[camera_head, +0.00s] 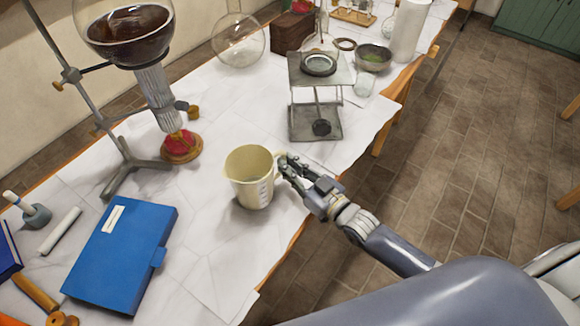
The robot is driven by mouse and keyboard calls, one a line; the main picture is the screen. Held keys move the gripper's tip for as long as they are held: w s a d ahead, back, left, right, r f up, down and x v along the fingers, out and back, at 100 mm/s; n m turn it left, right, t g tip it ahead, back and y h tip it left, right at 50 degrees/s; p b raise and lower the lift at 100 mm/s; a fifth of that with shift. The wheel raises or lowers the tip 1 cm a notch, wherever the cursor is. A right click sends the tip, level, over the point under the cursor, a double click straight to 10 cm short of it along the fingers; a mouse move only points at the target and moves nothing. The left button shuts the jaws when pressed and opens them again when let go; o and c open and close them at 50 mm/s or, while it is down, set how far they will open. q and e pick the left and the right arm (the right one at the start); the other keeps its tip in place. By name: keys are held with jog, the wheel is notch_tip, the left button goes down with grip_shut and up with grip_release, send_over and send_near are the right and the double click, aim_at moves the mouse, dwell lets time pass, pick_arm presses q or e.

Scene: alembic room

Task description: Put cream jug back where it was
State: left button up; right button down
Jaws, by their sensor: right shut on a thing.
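The cream jug (248,181) is upright on the white-covered table, or very close above it; I cannot tell which. It has dark markings on its right side. My right gripper (287,166) reaches in from the right and is shut on the jug at its right side. The fingers hide the part of the jug that they grip. My left gripper is not in view.
A blue folder (122,254) lies on the table (212,262) at front left. A metal stand with a round flask (129,35) rises behind it. A lab jack (315,110) stands behind the jug. The table's right edge is close to the jug.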

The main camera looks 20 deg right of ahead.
jog(key=shift+f, duration=0.3)
jog(key=c, duration=1.6)
grip_release()
jog(key=shift+c, duration=0.2)
jog(key=b+v, duration=0.1)
jog(key=v, duration=1.1)
